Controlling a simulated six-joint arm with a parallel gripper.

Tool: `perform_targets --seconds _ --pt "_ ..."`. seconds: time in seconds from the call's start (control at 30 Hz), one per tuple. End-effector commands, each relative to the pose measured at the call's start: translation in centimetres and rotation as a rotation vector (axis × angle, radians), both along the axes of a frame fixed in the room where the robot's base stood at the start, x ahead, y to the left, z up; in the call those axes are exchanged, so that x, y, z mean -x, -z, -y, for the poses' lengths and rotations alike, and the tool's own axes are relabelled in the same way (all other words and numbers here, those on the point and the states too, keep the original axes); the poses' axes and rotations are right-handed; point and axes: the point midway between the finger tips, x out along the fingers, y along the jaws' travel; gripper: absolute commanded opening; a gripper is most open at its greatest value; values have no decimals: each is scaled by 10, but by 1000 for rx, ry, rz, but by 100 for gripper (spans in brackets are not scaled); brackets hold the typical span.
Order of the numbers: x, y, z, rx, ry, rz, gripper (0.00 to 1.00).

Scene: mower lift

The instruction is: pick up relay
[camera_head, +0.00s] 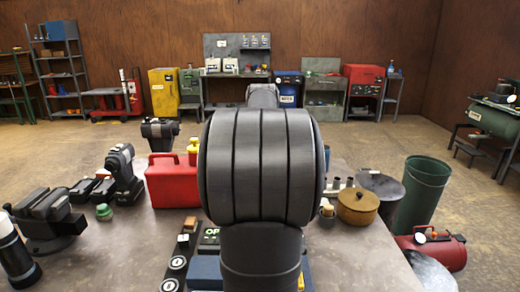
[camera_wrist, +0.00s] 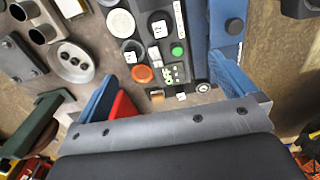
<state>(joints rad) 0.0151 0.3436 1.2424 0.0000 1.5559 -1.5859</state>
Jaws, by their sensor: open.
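I cannot pick out the relay with certainty in either view. A small brown block (camera_wrist: 157,95) lies just in front of my gripper in the wrist view, beside a small panel with green marks (camera_wrist: 174,73); a similar brown block (camera_head: 190,223) shows in the head view, left of my arm. My gripper (camera_wrist: 162,70) is open, with blue fingers apart at left and right and nothing seen held between them. In the head view my large dark arm link hides the gripper and the middle of the table.
An orange round cap (camera_wrist: 142,74), white round caps (camera_wrist: 121,22) and dark sockets crowd the work spot. On the table (camera_head: 95,265) stand a red can (camera_head: 172,182), a vise (camera_head: 45,215) and a brown pot (camera_head: 357,206). A green bin (camera_head: 423,190) stands at the right.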

Motion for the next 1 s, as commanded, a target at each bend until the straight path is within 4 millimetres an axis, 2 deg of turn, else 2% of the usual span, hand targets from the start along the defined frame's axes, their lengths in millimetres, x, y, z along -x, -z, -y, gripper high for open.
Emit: perform_targets --seconds 0.4,0.47,0.6,0.67,0.87,1.0 --pt "0 0 0 0 0 0 100" --pt "0 0 0 0 0 0 90" --pt "0 0 0 0 0 0 63" --pt "0 0 0 0 0 0 53" --pt "0 0 0 0 0 0 53" --pt "-1 9 4 0 22 1 53"
